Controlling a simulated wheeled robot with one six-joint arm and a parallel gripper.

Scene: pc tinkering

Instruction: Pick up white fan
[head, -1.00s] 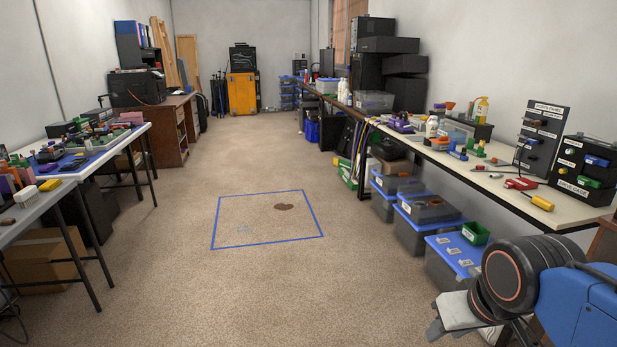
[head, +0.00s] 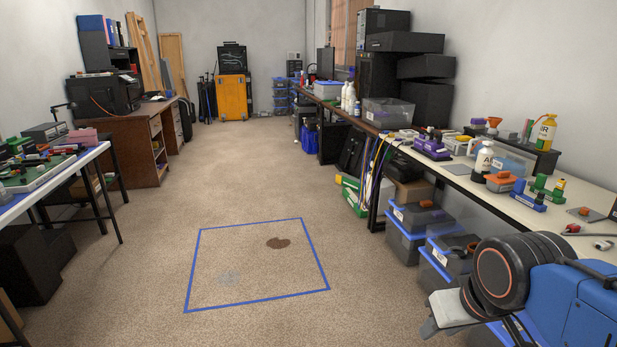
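I cannot make out a white fan anywhere in the head view. My arm, blue and black, reaches in at the lower right. My gripper (head: 450,312) shows as a pale grey and dark end piece at the bottom, over the floor beside the right-hand bench. Its fingers are partly hidden, and I cannot tell whether they are open or shut.
A long bench (head: 575,213) with bottles and tools runs along the right, with blue-rimmed bins (head: 412,243) below. A cluttered table (head: 62,180) stands left, a wooden desk (head: 122,134) beyond it. The carpet between is clear, with a blue taped square (head: 262,302).

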